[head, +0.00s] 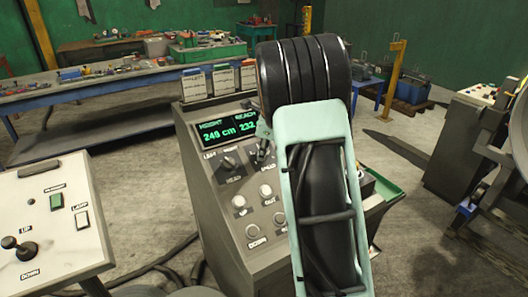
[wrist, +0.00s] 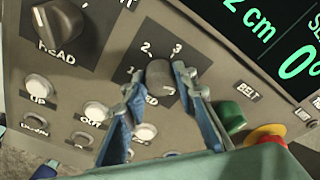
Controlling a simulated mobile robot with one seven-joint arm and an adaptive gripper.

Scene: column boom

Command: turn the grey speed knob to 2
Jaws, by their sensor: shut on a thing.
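The grey speed knob (wrist: 159,73) sits on the sloping control panel in the wrist view, below the printed numbers 2 and 3. My gripper (wrist: 160,82) has one finger on each side of the knob and is shut on it. The fingers partly cover the label under the knob. I cannot tell which number the knob's pointer faces. In the head view my arm hides most of the gripper and the knob on the console (head: 222,215).
A dark head knob (wrist: 60,24) is left of the speed knob. White buttons, including OUT (wrist: 95,112), lie below. A green button (wrist: 230,116) and a red stop button (wrist: 266,134) are to the right.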

